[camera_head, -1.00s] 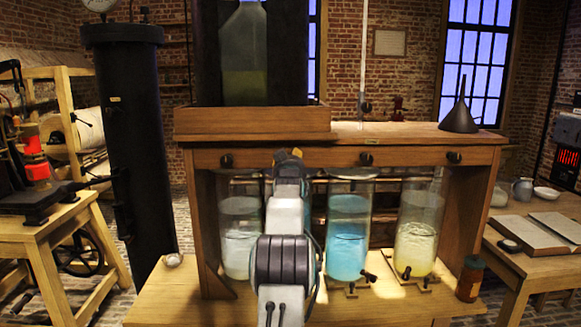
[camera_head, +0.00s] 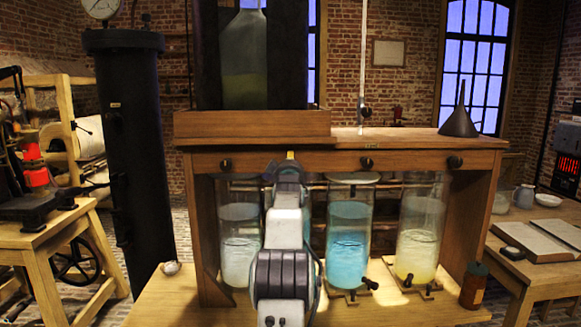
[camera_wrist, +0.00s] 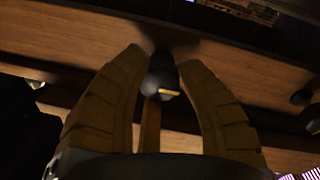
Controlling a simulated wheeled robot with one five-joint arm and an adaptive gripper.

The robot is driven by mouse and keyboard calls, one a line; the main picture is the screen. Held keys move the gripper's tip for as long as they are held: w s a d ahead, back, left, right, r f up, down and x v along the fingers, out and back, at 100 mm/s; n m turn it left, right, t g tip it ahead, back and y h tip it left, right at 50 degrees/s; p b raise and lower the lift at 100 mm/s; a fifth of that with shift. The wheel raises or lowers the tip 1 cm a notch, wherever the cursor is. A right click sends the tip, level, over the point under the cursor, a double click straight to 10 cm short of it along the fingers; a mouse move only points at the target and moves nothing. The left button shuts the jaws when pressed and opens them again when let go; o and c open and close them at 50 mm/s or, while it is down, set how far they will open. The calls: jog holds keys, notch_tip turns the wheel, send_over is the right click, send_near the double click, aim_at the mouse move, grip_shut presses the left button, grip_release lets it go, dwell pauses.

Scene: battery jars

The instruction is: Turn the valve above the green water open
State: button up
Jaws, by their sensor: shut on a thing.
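My gripper (camera_head: 290,158) is at the wooden front rail, in front of the jars. In the wrist view its two tan fingers (camera_wrist: 164,85) are shut on a dark valve knob (camera_wrist: 160,70) with a pale yellow mark. My arm covers this knob in the head view. Other dark valve knobs show on the rail at left (camera_head: 226,164), centre right (camera_head: 367,163) and far right (camera_head: 455,162). No clearly green water shows in a jar; the space right behind my arm is hidden.
Jars of whitish (camera_head: 239,258), blue (camera_head: 347,262) and pale yellow (camera_head: 416,255) liquid stand below the rail. A brown bottle (camera_head: 473,286) stands at the bench's right. A black column (camera_head: 130,150) rises at left. A dark funnel (camera_head: 459,122) sits on top.

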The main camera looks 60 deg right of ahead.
jog(key=shift+a+r, duration=0.1)
jog(key=shift+r, duration=0.2)
jog(key=o, duration=1.2)
jog(key=shift+f, duration=0.2)
jog(key=shift+v, duration=5.85)
jog(key=shift+a, duration=0.1)
